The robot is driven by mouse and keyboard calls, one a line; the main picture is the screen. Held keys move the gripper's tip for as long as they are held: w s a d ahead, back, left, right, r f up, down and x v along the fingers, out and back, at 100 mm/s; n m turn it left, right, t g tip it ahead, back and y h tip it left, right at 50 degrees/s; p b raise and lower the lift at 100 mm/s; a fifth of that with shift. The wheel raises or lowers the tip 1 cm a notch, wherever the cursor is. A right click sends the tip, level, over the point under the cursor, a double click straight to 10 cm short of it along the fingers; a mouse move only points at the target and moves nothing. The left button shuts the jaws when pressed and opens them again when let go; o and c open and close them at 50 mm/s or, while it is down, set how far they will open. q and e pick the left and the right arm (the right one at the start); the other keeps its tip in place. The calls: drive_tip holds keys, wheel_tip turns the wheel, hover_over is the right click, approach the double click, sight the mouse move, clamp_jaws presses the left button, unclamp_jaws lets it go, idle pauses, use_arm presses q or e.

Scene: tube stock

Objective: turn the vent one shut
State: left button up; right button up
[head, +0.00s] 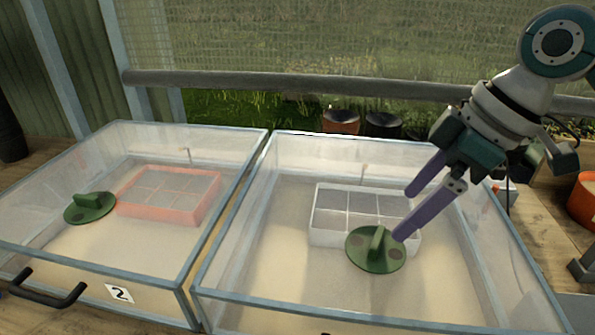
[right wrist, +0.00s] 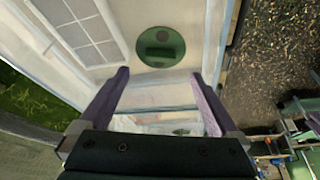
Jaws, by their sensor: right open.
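A green round vent (head: 376,250) with a raised grip bar sits on the clear lid of the right box (head: 318,304). Its bar points roughly toward and away from me, and darker round patches show on the disc. No number shows on this box. My right gripper (head: 404,214) is open and empty, with its purple fingers close to the vent's right side and above the lid. I cannot tell whether they touch anything. In the right wrist view the vent (right wrist: 160,47) lies just beyond and between the fingertips (right wrist: 160,73). My left gripper is not in view.
The left box (head: 75,257), labelled 2 (head: 119,293), has another green vent (head: 90,207), its bar lying more sideways. An orange tray (head: 170,220) and a white tray (head: 322,238) show through the lids. A rail (head: 300,84) runs behind; pots (head: 341,121) stand beyond.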

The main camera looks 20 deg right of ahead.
sight(380, 237)
drive_tip(key=x, duration=0.7)
drive_tip(key=shift+a+f+b, duration=0.1)
drive_tip(key=shift+f+b, duration=0.05)
drive_tip(key=shift+b, duration=0.15)
